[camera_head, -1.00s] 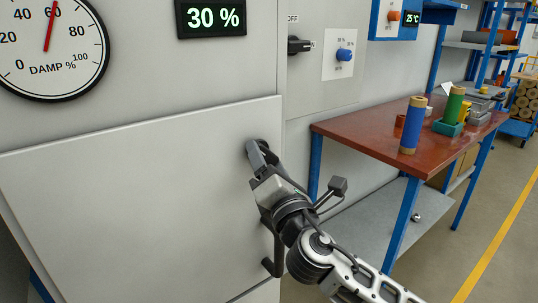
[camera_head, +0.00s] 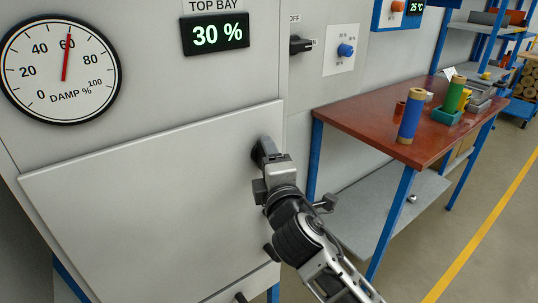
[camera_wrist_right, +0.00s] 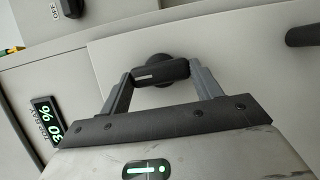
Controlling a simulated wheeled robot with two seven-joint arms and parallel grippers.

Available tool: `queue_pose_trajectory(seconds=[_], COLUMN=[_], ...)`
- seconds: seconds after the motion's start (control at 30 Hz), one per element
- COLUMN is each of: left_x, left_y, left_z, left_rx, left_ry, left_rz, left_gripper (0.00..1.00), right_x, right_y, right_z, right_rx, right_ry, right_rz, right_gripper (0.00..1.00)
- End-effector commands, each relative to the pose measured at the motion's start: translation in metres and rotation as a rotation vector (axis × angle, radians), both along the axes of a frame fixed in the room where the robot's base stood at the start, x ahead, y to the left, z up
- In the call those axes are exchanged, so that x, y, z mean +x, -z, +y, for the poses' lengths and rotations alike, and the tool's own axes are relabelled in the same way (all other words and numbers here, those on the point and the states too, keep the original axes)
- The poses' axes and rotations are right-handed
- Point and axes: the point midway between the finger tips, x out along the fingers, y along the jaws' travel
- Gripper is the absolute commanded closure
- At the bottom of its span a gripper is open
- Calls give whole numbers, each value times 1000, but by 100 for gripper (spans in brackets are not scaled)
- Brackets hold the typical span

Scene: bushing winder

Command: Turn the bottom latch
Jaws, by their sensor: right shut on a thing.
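A dark latch (camera_wrist_right: 160,73) with a round base sits near the upper right corner of the pale cabinet door (camera_head: 130,205). My right gripper (camera_head: 262,152) is at this latch. In the right wrist view, the two fingers of my right gripper (camera_wrist_right: 162,78) are shut on the ends of its short bar. In the head view my gripper and wrist cover most of the latch. A second small dark knob (camera_head: 240,297) shows lower down, at the bottom edge of the head view. My left gripper is in neither current view.
A dark door handle is partly behind my right arm; it also shows in the right wrist view (camera_wrist_right: 303,36). A red-brown table (camera_head: 385,105) with blue legs stands at right, holding a blue roll (camera_head: 411,117). A damp gauge (camera_head: 62,70) and a display (camera_head: 215,33) are above the door.

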Motion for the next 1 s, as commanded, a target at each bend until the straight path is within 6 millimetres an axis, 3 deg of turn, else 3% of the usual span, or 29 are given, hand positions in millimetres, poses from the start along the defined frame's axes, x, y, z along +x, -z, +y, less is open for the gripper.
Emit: queue_pose_trajectory(seconds=[0.6, 0.63, 0.7, 1.0], left_x=[-1, -1, -1, -2], left_y=[0, 0, 0, 0], left_z=[4, 4, 4, 2], left_rx=[7, 7, 7, 4], left_ry=[-6, -6, -5, -1], left_rz=[6, 6, 6, 7], left_gripper=[100, 100, 100, 100], right_x=[0, 0, 0, -1], right_y=[0, 0, 0, 0], right_z=[1, 1, 1, 0], right_rx=[40, 40, 40, 36], right_ry=[-1, -2, -1, -1], right_rz=[28, 28, 28, 26], right_gripper=[59, 34, 15, 15])
